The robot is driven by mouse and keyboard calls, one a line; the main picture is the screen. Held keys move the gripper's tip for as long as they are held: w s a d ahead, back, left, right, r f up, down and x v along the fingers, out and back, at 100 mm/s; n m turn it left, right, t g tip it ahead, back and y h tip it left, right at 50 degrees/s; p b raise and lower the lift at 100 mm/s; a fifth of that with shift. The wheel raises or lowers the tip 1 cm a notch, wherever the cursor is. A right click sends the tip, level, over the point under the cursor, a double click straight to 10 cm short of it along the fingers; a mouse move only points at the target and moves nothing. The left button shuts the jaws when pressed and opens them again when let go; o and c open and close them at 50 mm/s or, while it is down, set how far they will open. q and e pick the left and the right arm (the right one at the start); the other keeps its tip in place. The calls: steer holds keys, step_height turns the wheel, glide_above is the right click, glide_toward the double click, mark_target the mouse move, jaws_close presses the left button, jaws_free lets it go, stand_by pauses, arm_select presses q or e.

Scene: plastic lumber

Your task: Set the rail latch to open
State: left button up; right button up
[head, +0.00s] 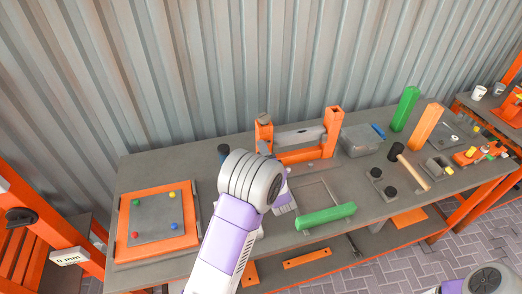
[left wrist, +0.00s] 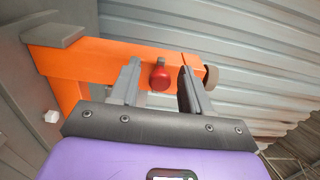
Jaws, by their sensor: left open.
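The rail latch appears to be the red knob (left wrist: 160,78) on a small grey stem, set against an orange bar (left wrist: 90,60) in the left wrist view. My left gripper (left wrist: 158,80) is open, with one grey finger on each side of the knob and gaps between. I cannot tell how deep the fingers reach. In the head view the orange frame (head: 333,120) stands on the workbench with a grey rail (head: 300,137) between its posts. My left arm hides the knob there, and most of my left gripper (head: 284,196). My right gripper is not in view.
The grey workbench (head: 150,170) holds an orange-edged board (head: 123,228) at left. A green beam (head: 326,216) lies at the front edge. A grey bin (head: 360,140), an upright green post (head: 405,108) and an orange post (head: 425,126) stand right. A corrugated wall closes the back.

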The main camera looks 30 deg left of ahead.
arm_select(q)
steer(key=v, duration=0.6)
steer(key=shift+s+d, duration=0.2)
steer(key=shift+r, duration=0.1)
